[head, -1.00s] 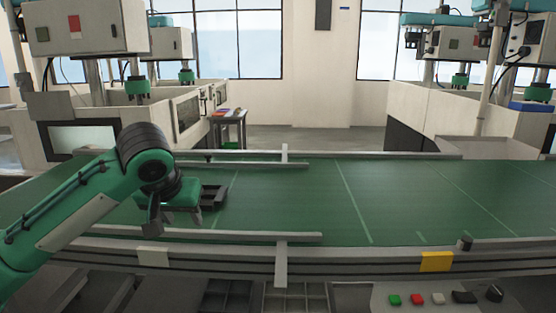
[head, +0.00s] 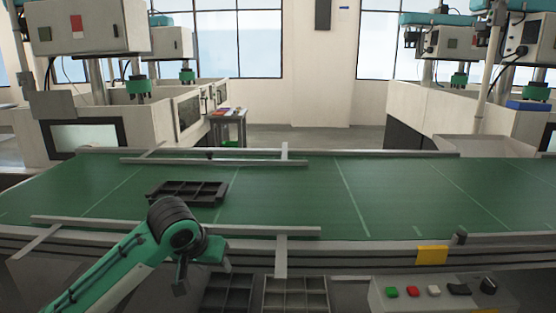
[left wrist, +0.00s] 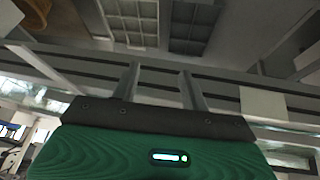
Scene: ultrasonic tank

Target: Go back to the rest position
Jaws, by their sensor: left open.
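My left gripper (head: 203,274) hangs over the near edge of the conveyor in the head view, in front of the belt. In the left wrist view its two fingers (left wrist: 160,74) are apart, with nothing between them. A dark compartment tray (head: 188,192) lies on the green belt (head: 290,198), beyond the gripper and apart from it. My right gripper does not show.
Metal guide rails (head: 270,231) run along the belt. Two compartment trays, one dark (head: 228,293) and one greyer (head: 295,293), sit below the near edge. A button panel (head: 440,292) is at the right. The belt's right part is clear.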

